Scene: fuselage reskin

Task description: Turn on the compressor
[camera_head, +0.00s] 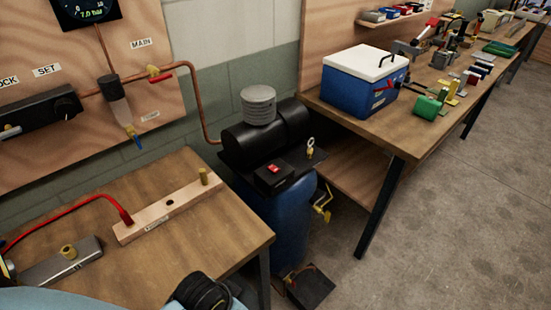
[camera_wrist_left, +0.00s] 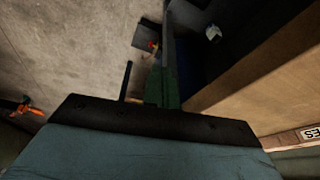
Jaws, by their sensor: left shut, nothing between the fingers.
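The compressor has a blue upright tank (camera_head: 287,215), a black motor housing (camera_head: 262,140) and a ribbed grey filter (camera_head: 258,105) on top. It stands on the floor between the two benches. A red rocker switch (camera_head: 274,170) sits on a small black box at its front; its on or off position cannot be told. In the left wrist view, my left gripper (camera_wrist_left: 150,117) shows as a dark body at the bottom, shut and empty, with its fingertips hard to make out. A dark part of my left arm shows at the head view's bottom edge, below and left of the switch. My right gripper is out of view.
The near wooden bench (camera_head: 160,240) holds a drilled wooden bar (camera_head: 168,205) and a red hose (camera_head: 70,205). A wall panel (camera_head: 50,140) carries copper piping and a gauge (camera_head: 85,10). The right bench (camera_head: 385,120) holds a cooler (camera_head: 362,85) and tools. The right floor is open.

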